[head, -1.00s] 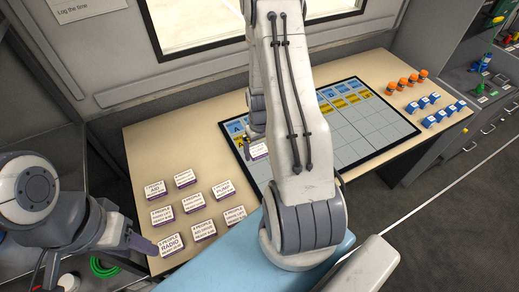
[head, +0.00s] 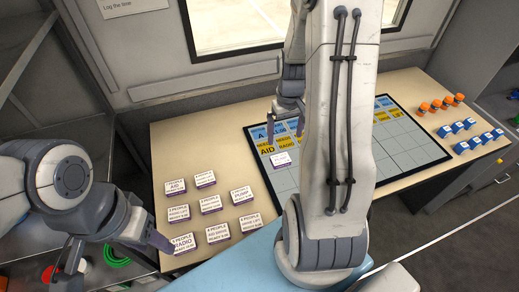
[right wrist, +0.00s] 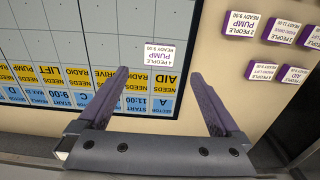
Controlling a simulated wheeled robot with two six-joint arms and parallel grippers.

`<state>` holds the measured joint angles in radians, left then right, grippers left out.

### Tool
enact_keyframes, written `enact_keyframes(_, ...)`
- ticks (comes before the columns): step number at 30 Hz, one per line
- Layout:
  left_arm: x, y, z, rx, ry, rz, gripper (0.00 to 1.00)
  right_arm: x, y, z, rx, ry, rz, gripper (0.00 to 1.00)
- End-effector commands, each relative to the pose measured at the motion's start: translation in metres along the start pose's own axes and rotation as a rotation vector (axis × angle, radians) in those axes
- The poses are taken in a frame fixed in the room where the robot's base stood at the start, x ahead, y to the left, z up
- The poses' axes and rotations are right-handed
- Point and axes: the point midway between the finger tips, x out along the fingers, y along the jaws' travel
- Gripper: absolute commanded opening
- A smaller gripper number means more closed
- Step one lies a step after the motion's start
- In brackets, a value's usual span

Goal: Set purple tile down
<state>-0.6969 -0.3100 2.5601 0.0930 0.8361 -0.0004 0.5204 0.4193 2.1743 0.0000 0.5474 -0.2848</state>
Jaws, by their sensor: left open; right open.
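The purple tile (head: 281,160), white-faced with purple lettering and edge, lies flat on the dark-framed board (head: 433,154). It is in the first column, under the sector A and AID headings. In the right wrist view the tile (right wrist: 163,53) reads PUMP and lies just beyond the fingertips. My right gripper (head: 287,127) is open and empty above the board, apart from the tile; it also shows in the right wrist view (right wrist: 160,73). My left gripper (head: 116,254) is open at the lower left, near the RADIO tile (head: 183,243), with no tile visible in it.
Several similar purple-edged tiles (head: 210,204) stand in rows on the tan table (head: 240,233) left of the board. My right arm hides part of the board. Visible grid cells beyond are empty.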

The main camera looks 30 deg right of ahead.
Motion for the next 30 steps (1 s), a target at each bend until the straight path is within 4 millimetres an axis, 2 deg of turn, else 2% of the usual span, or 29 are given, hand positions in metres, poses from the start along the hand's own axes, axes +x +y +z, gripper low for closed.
enact_keyframes(5, 0.0, 0.0, 0.0, 0.0, 0.0, 0.0, 0.5, -0.003, -0.006, 0.0, -0.013, 0.002, 0.0, 1.0)
enact_keyframes(8, 0.0, 0.0, 0.0, 0.0, 0.0, 0.0, 0.5, -0.015, -0.035, 0.001, -0.072, 0.009, -0.002, 1.0)
enact_keyframes(11, 0.0, 0.0, 0.0, 0.0, 0.0, 0.0, 0.5, -0.036, -0.089, 0.011, -0.181, 0.02, -0.008, 1.0)
enact_keyframes(12, 0.0, 0.0, 0.0, 0.0, 0.0, 0.0, 0.5, -0.046, -0.114, 0.02, -0.236, 0.023, -0.013, 1.0)
enact_keyframes(14, 0.0, 0.0, 0.0, 0.0, 0.0, 0.0, 0.5, -0.06, -0.15, 0.038, -0.322, 0.028, -0.02, 1.0)
enact_keyframes(15, 0.0, 0.0, 0.0, 0.0, 0.0, 0.0, 0.5, -0.068, -0.172, 0.053, -0.378, 0.031, -0.026, 1.0)
enact_keyframes(19, 0.0, 0.0, 0.0, 0.0, 0.0, 0.0, 0.5, -0.091, -0.226, 0.112, -0.559, 0.034, -0.048, 1.0)
enact_keyframes(21, 0.0, 0.0, 0.0, 0.0, 0.0, 0.0, 0.5, -0.099, -0.244, 0.145, -0.648, 0.033, -0.06, 1.0)
enact_keyframes(24, 0.0, 0.0, 0.0, 0.0, 0.0, 0.0, 0.5, -0.107, -0.258, 0.185, -0.753, 0.028, -0.075, 1.0)
enact_keyframes(27, 0.0, 0.0, 0.0, 0.0, 0.0, 0.0, 0.5, -0.112, -0.262, 0.212, -0.825, 0.023, -0.085, 1.0)
enact_keyframes(30, 0.0, 0.0, 0.0, 0.0, 0.0, 0.0, 0.5, -0.114, -0.264, 0.227, -0.864, 0.02, -0.09, 1.0)
